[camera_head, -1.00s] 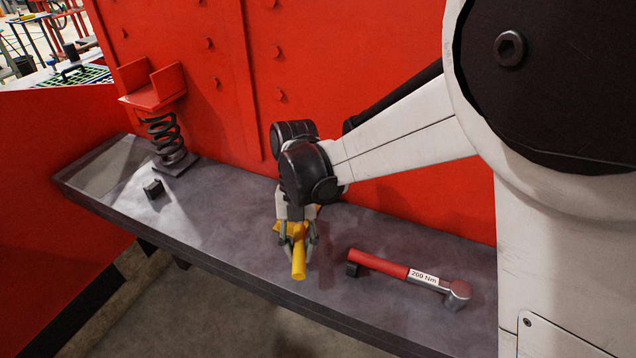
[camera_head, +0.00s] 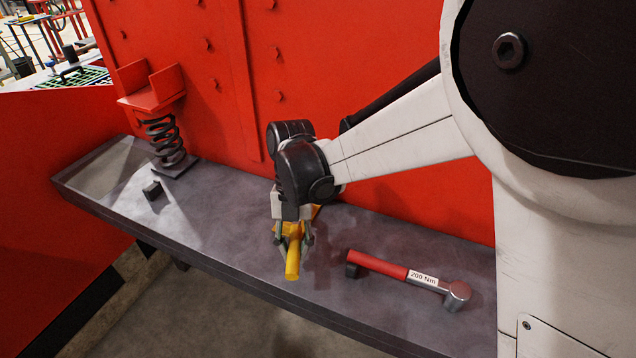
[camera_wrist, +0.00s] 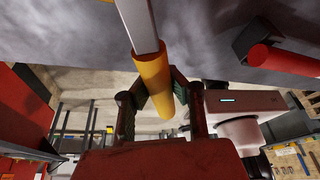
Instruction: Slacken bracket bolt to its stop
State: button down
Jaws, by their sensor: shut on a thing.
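My gripper (camera_head: 293,241) is shut on a yellow-handled tool (camera_head: 293,263) over the front part of the grey bench. In the wrist view the tool's yellow handle (camera_wrist: 153,75) lies between the two fingers, and a flat pale metal shaft runs from it towards the top edge. The tool's far end is hidden by my wrist in the head view and cut off in the wrist view. A red U-shaped bracket (camera_head: 154,93) stands on a dark coil spring at the bench's left end. I cannot make out a bracket bolt in either view.
A red-handled torque wrench (camera_head: 378,263) marked "200 Nm" lies right of my gripper, its handle on a dark block. A small dark block (camera_head: 152,190) sits near the spring. The bench (camera_head: 215,225) is clear between that block and my gripper. A red wall rises behind.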

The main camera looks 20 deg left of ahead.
jog(key=shift+r, duration=0.4)
jog(key=shift+r+p, duration=2.5)
jog(key=shift+r, duration=2.05)
